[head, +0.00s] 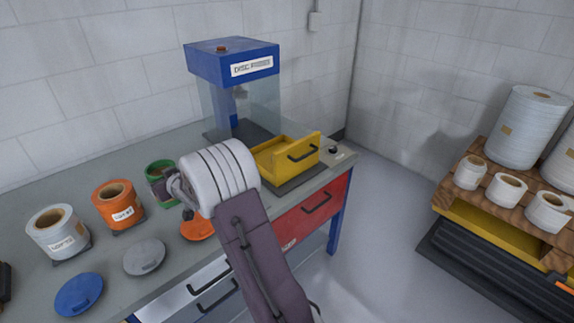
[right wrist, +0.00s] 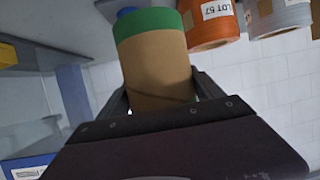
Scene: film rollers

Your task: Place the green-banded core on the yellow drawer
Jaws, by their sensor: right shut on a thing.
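I cannot tell if the core touches the table. The yellow drawer (head: 306,153) sticks out from the disc press (head: 230,58), right of my wrist. My left gripper is out of view.
An orange roll (head: 117,212) and a white roll (head: 58,242) stand on the grey table (head: 25,195). Blue (head: 79,294), grey (head: 145,257) and orange (head: 197,230) discs lie in front. A wooden rack (head: 486,200) with several white rolls stands at the right.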

